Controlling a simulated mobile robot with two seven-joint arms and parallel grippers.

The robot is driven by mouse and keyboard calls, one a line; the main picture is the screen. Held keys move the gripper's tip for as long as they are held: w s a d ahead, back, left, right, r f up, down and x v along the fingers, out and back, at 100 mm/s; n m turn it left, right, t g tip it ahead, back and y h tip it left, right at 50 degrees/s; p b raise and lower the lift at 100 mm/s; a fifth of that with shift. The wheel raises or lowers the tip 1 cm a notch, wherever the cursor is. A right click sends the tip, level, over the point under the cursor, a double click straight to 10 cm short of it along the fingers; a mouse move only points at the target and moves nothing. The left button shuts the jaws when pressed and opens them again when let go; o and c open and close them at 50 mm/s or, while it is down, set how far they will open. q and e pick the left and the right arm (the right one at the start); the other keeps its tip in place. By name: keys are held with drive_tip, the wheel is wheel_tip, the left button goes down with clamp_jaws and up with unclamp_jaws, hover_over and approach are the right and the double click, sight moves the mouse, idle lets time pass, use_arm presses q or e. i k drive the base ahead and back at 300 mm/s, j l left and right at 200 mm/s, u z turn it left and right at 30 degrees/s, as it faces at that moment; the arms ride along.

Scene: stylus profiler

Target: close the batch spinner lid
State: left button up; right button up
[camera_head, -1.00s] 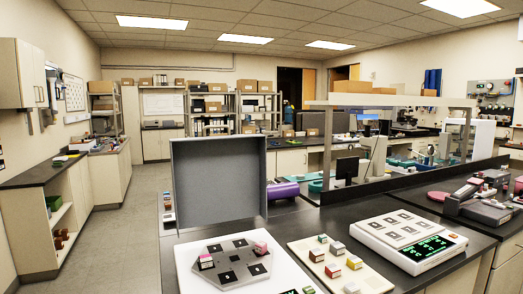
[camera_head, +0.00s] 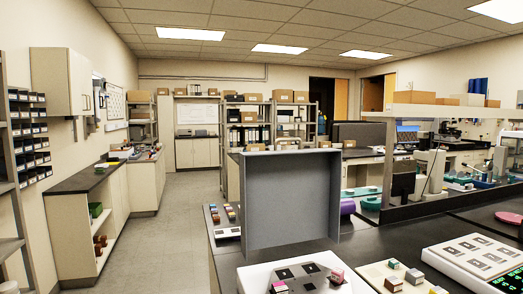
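The batch spinner (camera_head: 256,277) stands on the black bench at the bottom of the view, a white base with a grey plate (camera_head: 306,274) carrying dark square pads and small pink-topped blocks. Its grey lid (camera_head: 291,198) is open and stands upright at the back of the base, its hollow inner face towards me. The front of the spinner is cut off by the picture's lower edge. Neither of my grippers is in view.
Right of the spinner are a cream tray (camera_head: 374,271) with small blocks and a white device with dark squares (camera_head: 480,260). A purple cylinder (camera_head: 347,207) lies behind the lid. Small coloured items stand left of it. The floor aisle (camera_head: 165,250) at left is clear.

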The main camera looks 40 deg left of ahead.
sight(287, 197)
drive_tip(key=j+u, duration=0.4)
drive_tip(key=j, duration=1.35)
drive_tip(key=i+j+z, duration=0.25)
drive_tip(key=j, duration=0.65)
drive_tip(key=i+j+z, duration=0.2)
drive_tip(key=j, duration=0.7)
drive_tip(key=i+j+z, duration=0.25)
drive_tip(key=j, duration=0.7)
drive_tip(key=j+z, duration=0.25)
drive_tip(key=j, duration=0.65)
